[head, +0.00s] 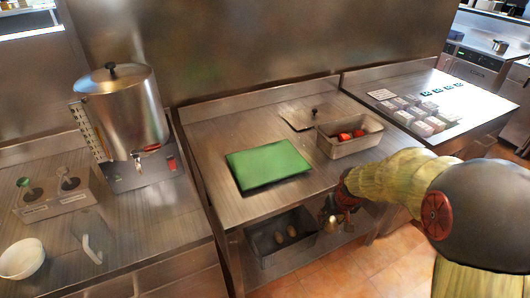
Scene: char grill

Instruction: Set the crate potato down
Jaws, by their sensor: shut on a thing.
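My gripper (334,212) reaches down in front of the middle counter's front edge, at the right of the picture. It is shut on a tan potato (332,224), which hangs below the fingers. A dark crate (258,264) sits on the shelf under the counter, to the left of my gripper. Two potatoes (291,232) lie inside it. The held potato appears apart from the crate, to the right of its right end. The fingertips are small and partly hidden.
A green cutting board (267,165) lies on the middle counter. A metal pan (354,145) with red items stands behind my arm, beside a flat lid (300,119). A large urn (124,112) stands on the left counter. Several small containers (427,125) sit at the right.

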